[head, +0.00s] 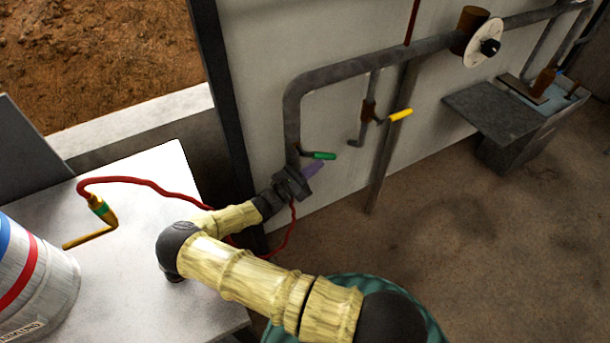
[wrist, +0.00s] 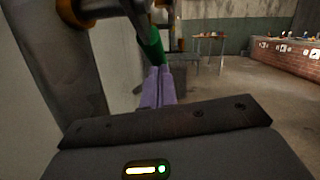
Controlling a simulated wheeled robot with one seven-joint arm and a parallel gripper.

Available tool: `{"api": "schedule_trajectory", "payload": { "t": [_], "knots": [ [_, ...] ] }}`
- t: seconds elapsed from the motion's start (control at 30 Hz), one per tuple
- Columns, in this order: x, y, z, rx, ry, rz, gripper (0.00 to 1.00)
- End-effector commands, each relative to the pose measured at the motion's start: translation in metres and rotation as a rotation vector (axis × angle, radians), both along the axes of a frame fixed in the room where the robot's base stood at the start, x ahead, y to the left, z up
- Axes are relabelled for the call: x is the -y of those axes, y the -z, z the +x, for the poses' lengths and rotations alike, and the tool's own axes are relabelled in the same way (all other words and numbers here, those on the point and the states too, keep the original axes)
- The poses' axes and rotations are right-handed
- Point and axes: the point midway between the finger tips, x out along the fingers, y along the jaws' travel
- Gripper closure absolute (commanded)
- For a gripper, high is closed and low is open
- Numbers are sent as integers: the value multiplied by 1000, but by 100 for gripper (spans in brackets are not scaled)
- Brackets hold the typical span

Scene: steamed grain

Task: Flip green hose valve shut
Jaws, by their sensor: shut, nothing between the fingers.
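The green valve handle (head: 321,155) sticks out sideways to the right from the lower end of the grey wall pipe. My gripper (head: 313,169) has purple fingers and is just below and beside the handle in the head view. In the wrist view, the shut fingers (wrist: 158,88) point forward, and their tips meet the near end of the green handle (wrist: 153,45) in the picture. I cannot tell whether they touch it. Nothing is between the fingers. The valve body behind the handle is partly hidden.
A yellow-handled valve (head: 400,114) is on a branch pipe to the right. A red hose (head: 140,181) with a yellow nozzle (head: 98,228) crosses the white table (head: 140,260), which also holds a striped drum (head: 35,280). The floor (head: 470,240) at right is clear.

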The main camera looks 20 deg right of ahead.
Motion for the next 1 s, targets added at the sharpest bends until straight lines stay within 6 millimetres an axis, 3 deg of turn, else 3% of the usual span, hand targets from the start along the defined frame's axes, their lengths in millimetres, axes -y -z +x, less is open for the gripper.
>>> {"api": "schedule_trajectory", "payload": {
  "t": [0.37,1.0],
  "knots": [
    [11,-9,3,13,1,-55,100],
    [11,-12,3,13,1,-51,100]
  ]
}}
